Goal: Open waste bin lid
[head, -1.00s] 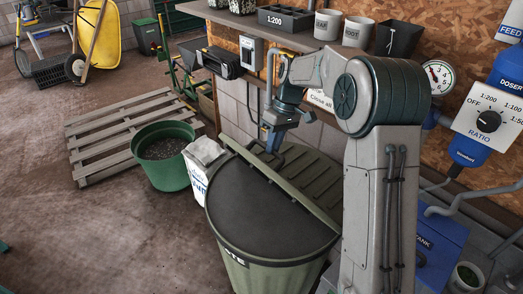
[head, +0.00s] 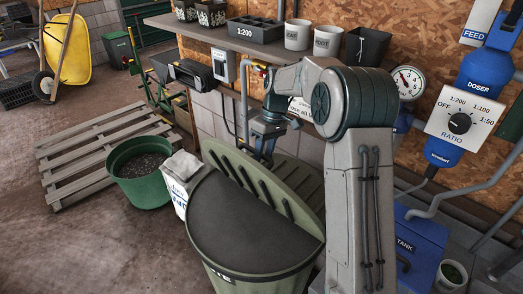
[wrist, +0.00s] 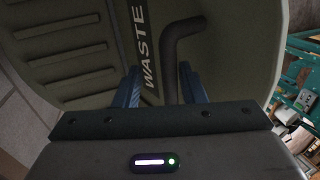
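The waste bin (head: 243,268) is a green tub in the middle of the head view, with a flat dark front half on top. Its ribbed green lid (head: 287,192) covers the rear half and stands tilted up, its ribs facing the head camera. My gripper (wrist: 160,78) is at the lid's far side; in the head view the lid hides its fingertips. The wrist view shows two blue fingers apart, with a dark bent handle bar (wrist: 172,62) near the right finger and a gap to the left one. A WASTE label (wrist: 145,55) is beside the bar.
A white sack (head: 180,178) stands against the bin's left side, with a green tub of soil (head: 122,180) and a wooden pallet (head: 62,168) beyond. A shelf with pots (head: 298,35) runs behind my arm. The blue doser (head: 490,70) is on the right wall.

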